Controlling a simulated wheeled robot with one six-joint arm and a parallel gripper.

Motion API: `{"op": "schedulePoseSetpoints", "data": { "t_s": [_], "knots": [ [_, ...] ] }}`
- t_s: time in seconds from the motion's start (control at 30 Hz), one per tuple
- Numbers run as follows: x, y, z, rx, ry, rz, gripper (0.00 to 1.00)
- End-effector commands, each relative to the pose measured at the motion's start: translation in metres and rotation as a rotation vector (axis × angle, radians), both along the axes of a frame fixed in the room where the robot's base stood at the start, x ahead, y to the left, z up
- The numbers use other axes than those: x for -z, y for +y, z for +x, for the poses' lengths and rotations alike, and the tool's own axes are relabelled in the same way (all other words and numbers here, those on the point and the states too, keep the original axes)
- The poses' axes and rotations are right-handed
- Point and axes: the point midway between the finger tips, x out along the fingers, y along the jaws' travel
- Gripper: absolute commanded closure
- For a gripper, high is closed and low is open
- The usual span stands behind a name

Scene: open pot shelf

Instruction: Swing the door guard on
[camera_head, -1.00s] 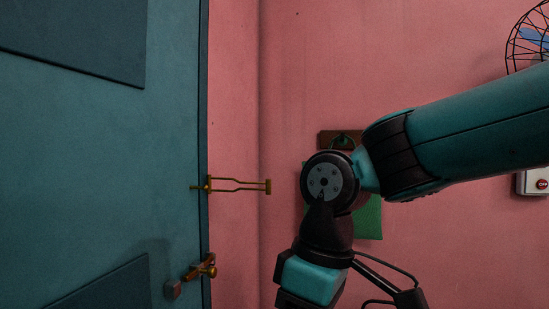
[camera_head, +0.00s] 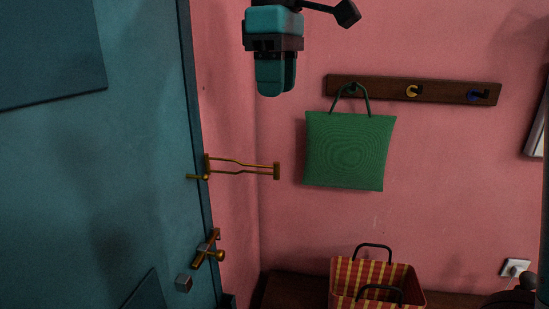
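The door guard (camera_head: 241,166) is a brass bar loop in the head view. It spans from the teal door's edge to a brass mount (camera_head: 277,171) on the pink wall at right. A small brass stud (camera_head: 197,177) sticks out at the edge of the teal door (camera_head: 145,165), beside the loop's left end. I cannot tell whether the loop is around the stud. My gripper (camera_head: 275,92) hangs from the top of the view, fingers down, above the guard and apart from it in the picture. Its fingers overlap from this angle, so their opening is unclear. Nothing shows in them.
A brass door handle (camera_head: 207,250) sits below the guard. A green bag (camera_head: 349,152) hangs from a wooden hook rail (camera_head: 414,90) to the right. A checked basket (camera_head: 375,282) stands below on a dark wooden surface (camera_head: 290,288). The wall between guard and basket is bare.

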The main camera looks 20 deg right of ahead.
Motion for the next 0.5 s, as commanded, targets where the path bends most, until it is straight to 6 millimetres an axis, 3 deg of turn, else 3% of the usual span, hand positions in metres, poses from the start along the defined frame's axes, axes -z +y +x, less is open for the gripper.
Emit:
{"op": "schedulePoseSetpoints", "data": {
  "t_s": [0.03,0.2,0.5],
  "knots": [
    [0.014,-0.001,0.001,0.002,-0.001,0.0,0.62],
    [0.045,0.0,0.001,0.0,-0.002,0.002,0.62],
    [0.093,0.001,0.001,-0.002,-0.003,0.001,0.62]
  ]
}}
